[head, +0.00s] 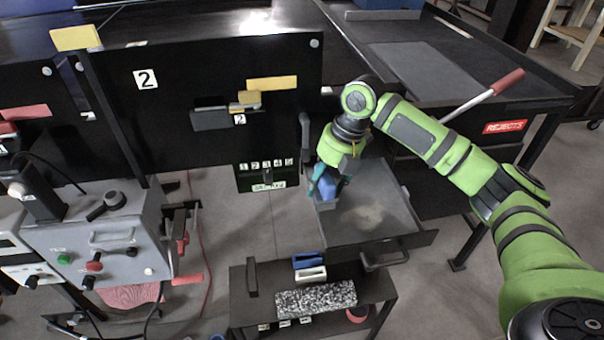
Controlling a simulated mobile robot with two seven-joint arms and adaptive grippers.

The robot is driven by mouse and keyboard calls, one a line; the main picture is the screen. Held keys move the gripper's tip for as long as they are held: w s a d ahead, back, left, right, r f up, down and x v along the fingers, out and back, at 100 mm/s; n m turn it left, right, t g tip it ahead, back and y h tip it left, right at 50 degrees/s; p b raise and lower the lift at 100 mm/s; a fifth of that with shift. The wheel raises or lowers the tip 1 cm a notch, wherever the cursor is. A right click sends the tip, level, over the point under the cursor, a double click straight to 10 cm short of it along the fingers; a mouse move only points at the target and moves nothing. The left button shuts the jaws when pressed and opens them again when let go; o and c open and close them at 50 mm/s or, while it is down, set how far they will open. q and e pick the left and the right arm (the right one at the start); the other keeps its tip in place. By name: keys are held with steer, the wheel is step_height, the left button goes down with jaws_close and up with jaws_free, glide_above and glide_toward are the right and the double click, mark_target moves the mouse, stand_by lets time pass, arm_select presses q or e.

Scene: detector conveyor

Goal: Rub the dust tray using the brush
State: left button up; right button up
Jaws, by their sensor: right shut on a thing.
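The dust tray (395,185) is a grey, shallow, drawer-like tray, pulled out in the middle right of the head view. A pale patch of dust (368,214) lies on its floor. My right gripper (328,184) points down at the tray's left side and is shut on a blue brush (326,193). The brush is over the tray's left part, left of the dust patch. The fingers hide part of it, and I cannot tell whether its bristles touch the floor. My left gripper is not in view.
A low bench (240,312) stands in front of the tray with a speckled block (316,299) and blue and white blocks. A grey control box (105,245) stands at left. A black panel marked 2 (200,130) rises behind. The rejects table (450,88) is at right.

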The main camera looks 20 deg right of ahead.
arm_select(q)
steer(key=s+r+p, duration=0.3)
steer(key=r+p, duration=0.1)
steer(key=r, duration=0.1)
arm_select(e)
steer(key=s+d+r+n, duration=0.1)
steer(key=d+r+n, duration=0.15)
steer(key=d, duration=0.25)
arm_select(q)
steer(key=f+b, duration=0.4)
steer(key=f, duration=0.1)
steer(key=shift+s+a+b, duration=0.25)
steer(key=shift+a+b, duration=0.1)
arm_select(e)
step_height(320, 180, down, 6)
steer(key=shift+n+g, duration=0.35)
steer(key=shift+g, duration=0.05)
steer(key=shift+s, duration=0.1)
